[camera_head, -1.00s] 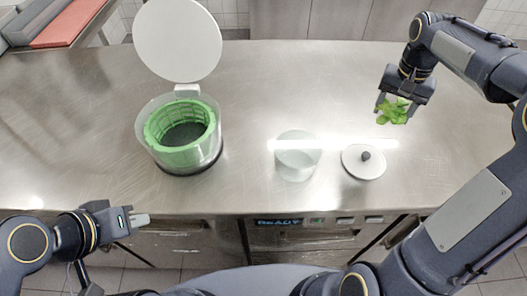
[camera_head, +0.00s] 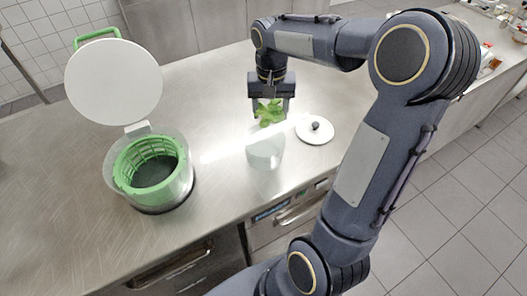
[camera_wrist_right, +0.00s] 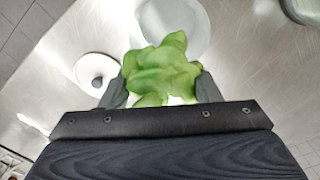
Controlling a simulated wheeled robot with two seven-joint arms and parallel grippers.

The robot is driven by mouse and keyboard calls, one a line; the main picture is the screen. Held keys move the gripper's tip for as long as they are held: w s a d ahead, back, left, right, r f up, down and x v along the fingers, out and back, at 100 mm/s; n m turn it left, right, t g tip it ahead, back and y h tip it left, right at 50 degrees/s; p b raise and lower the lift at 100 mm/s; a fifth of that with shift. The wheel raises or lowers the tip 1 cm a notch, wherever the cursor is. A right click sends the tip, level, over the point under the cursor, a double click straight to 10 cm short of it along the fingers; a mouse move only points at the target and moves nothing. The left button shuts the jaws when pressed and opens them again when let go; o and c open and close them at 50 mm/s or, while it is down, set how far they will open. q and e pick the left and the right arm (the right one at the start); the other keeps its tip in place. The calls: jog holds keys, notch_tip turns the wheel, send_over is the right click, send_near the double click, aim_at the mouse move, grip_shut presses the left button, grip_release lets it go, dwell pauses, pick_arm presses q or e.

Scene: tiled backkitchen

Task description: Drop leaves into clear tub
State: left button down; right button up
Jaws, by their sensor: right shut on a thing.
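A bunch of green leaves (camera_head: 269,112) is between the fingers of my right gripper (camera_head: 270,110), which is shut on it. The leaves also show in the right wrist view (camera_wrist_right: 162,70), pinched between both fingertips. The clear tub (camera_head: 265,152) stands open on the steel counter, just in front of and below the leaves in the head view. In the right wrist view the tub (camera_wrist_right: 190,22) shows partly behind the leaves. The gripper appears to be above and a little behind the tub; the exact height is hard to tell. My left gripper is out of view.
A white lid with a dark knob (camera_head: 315,130) lies on the counter (camera_head: 222,108) right of the tub. A clear spinner with a green basket (camera_head: 152,170) stands at the left, its round white lid (camera_head: 114,82) raised. The counter between them is clear.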

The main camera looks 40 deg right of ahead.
notch_tip(320, 180, down, 4)
jog(key=shift+r+b, duration=0.2)
jog(key=shift+b, duration=0.95)
jog(key=o, duration=1.1)
jog(key=shift+c, duration=0.2)
jog(key=shift+r, duration=0.15)
notch_tip(320, 180, up, 8)
jog(key=shift+f, duration=0.15)
